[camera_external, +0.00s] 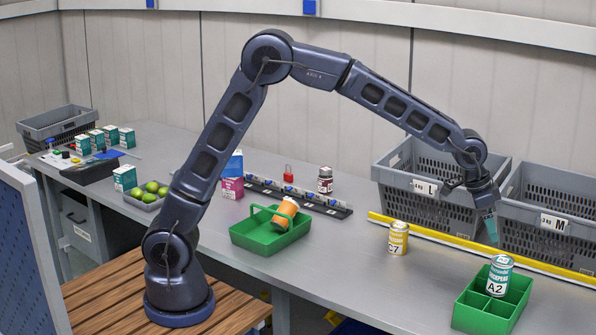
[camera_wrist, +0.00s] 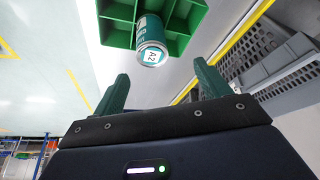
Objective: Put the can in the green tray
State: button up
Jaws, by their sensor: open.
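A teal can marked A2 (camera_external: 499,274) stands upright in the divided green tray (camera_external: 470,313) at the front right. In the wrist view the can (camera_wrist: 151,42) is just beyond my fingertips, and the tray (camera_wrist: 117,32) is at the top. My gripper (camera_external: 488,222) hangs above and slightly behind this can, with its fingers apart (camera_wrist: 162,88) and nothing between them. A second green tray, with a handle (camera_external: 262,238), sits at the middle of the bench with an orange can (camera_external: 285,213) leaning inside it. A yellow can marked C7 (camera_external: 398,239) stands between the trays.
Grey crates L (camera_external: 425,206) and M (camera_external: 550,243) stand behind a yellow rail (camera_external: 440,232). A strip rack (camera_external: 300,198), a jar (camera_external: 325,180) and a bowl of limes (camera_external: 143,202) lie farther left. The bench between the handled tray and the yellow can is clear.

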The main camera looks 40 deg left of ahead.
jog(key=w+a+r+n+t+y, duration=0.15)
jog(key=a+r, duration=0.35)
jog(key=a, duration=0.9)
jog(key=a+r+n, duration=0.3)
jog(key=a+r, duration=0.1)
jog(key=a, duration=1)
jog(key=w+a+r+n, duration=0.15)
jog(key=a+r, duration=0.35)
jog(key=a, duration=0.9)
jog(key=s+a+n+y, duration=0.1)
jog(key=s+a+n, duration=0.1)
jog(key=s+a, duration=0.45)
jog(key=s+a+n, duration=0.1)
jog(key=s+a, duration=0.2)
jog(key=a, duration=0.6)
jog(key=s+a+f+n+y, duration=0.1)
jog(key=s+a+f+n, duration=0.2)
jog(key=s+a, duration=0.7)
jog(key=s+f+t, duration=0.1)
jog(key=s+f, duration=0.1)
jog(key=shift+s+a, duration=0.15)
jog(key=shift+s, duration=0.25)
